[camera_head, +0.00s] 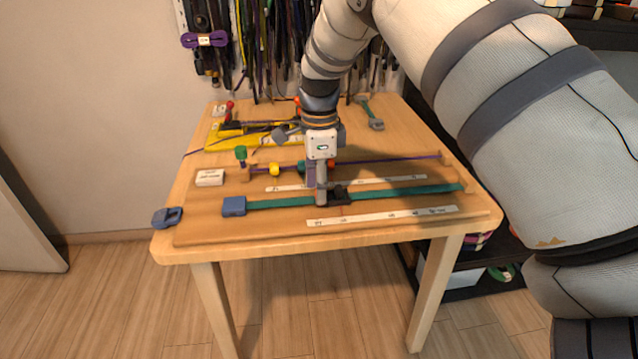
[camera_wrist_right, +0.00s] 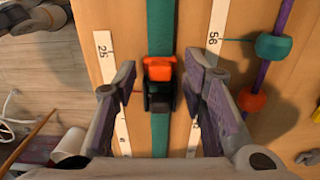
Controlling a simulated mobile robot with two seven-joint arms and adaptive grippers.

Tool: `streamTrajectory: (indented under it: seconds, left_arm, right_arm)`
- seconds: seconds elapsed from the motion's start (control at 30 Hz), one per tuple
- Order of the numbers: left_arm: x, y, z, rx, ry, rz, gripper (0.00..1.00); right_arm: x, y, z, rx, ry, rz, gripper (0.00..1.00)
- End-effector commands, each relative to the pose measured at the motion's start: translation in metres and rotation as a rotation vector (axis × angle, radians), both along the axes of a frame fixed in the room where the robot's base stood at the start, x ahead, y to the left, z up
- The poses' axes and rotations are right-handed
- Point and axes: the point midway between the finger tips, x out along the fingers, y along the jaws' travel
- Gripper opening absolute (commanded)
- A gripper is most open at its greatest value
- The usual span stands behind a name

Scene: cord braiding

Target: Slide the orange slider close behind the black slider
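The black slider (camera_head: 341,196) sits on the teal strap (camera_head: 281,202) at the front of the table. In the right wrist view the orange slider (camera_wrist_right: 158,68) and the black slider (camera_wrist_right: 158,98) are on the strap (camera_wrist_right: 159,28), close together, orange above black. I cannot tell whether they touch. In the head view the orange slider is hidden behind my right gripper (camera_head: 321,198). That gripper is low over the strap. In the wrist view my right gripper (camera_wrist_right: 162,85) is open, one finger on each side of the sliders, with gaps to both. My left gripper is not in view.
White measuring strips (camera_head: 382,216) lie on both sides of the strap. Behind it, a purple cord (camera_head: 390,161) carries coloured beads, including a yellow one (camera_head: 275,169). A blue buckle (camera_head: 234,206) is at the strap's left end.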

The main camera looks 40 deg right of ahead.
Motion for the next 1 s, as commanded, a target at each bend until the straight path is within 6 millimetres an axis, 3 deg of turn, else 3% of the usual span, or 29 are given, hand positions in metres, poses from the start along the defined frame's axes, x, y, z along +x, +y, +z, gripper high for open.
streamTrajectory:
  seconds: [0.07, 0.3, 0.5, 0.67, 1.0]
  left_arm:
    - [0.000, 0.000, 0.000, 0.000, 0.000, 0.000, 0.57]
    - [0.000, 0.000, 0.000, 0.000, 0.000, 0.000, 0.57]
    - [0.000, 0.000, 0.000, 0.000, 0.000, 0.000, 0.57]
    - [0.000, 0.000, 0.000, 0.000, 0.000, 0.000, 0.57]
    - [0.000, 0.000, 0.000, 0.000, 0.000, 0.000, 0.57]
  right_arm:
    - [0.001, 0.000, 0.008, -0.001, -0.004, 0.000, 0.38]
    - [0.001, 0.000, 0.070, -0.001, -0.006, 0.000, 0.38]
    - [0.001, 0.000, 0.110, -0.002, -0.003, 0.000, 0.38]
    - [0.000, 0.000, 0.120, -0.001, -0.001, 0.000, 0.38]
    - [0.000, 0.000, 0.120, 0.000, 0.000, 0.000, 0.38]
